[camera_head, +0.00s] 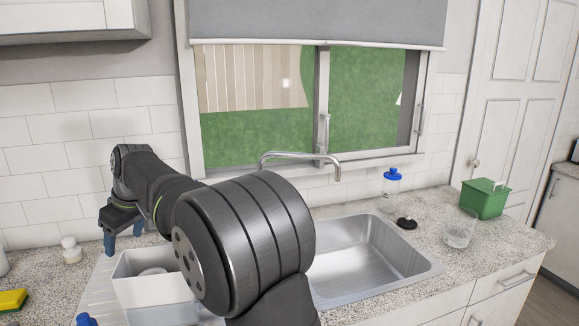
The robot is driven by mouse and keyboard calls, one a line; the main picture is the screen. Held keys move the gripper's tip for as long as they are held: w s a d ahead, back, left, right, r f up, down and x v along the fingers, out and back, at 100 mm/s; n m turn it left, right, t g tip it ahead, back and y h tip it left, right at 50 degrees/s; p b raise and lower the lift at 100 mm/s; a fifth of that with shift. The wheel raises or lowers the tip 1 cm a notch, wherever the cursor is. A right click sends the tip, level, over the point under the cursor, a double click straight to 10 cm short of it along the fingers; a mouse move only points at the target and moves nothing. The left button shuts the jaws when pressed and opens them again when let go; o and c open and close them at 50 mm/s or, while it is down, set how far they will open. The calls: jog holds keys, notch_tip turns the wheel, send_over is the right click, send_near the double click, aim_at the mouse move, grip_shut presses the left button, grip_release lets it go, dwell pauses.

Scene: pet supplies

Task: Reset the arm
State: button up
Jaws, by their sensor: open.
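My arm rises from the bottom of the head view and reaches left over the counter. My gripper (123,243) is at its far end, pointing down behind a white-grey container (132,265). Its blue-tipped fingers are apart, and I see nothing between them. The fingertips are close to the container's back rim; I cannot tell whether they touch it.
A metal sink (400,262) with a faucet (300,160) lies right of my arm. A blue-capped bottle (391,187), a black lid (406,223), a clear glass (458,232) and a green box (484,200) stand beyond it. A yellow sponge (12,301) and white shaker (71,252) are left.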

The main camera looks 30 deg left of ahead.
jog(key=shift+m, duration=0.4)
jog(key=w+f, duration=0.1)
jog(key=f, duration=0.1)
jog(key=w+d+f, duration=0.1)
jog(key=f, duration=0.2)
jog(key=w+f, duration=0.1)
jog(key=f, duration=0.1)
jog(key=shift+d+f, duration=0.35)
jog(key=shift+d, duration=0.05)
